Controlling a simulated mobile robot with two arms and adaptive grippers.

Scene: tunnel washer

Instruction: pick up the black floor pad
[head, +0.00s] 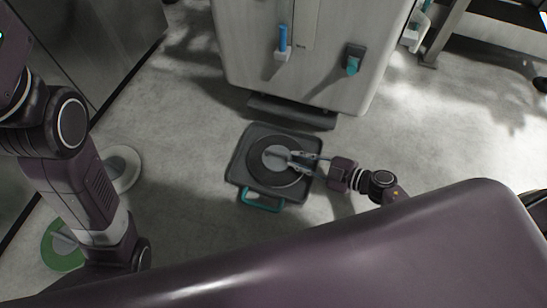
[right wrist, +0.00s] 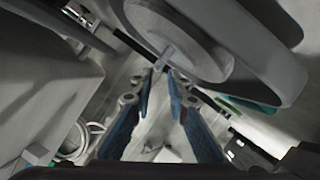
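The black floor pad (head: 256,178) is a round dark disc with a grey hub and a thin raised grip. It is at the black square tray (head: 240,173) with a teal handle on the floor. My left gripper is not in view.
A white round pad (head: 125,166) and a green round pad (head: 60,247) lie on the floor at left, partly behind my left arm. A grey machine (head: 310,75) with a blue-handled tool (head: 283,40) stands behind the tray.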

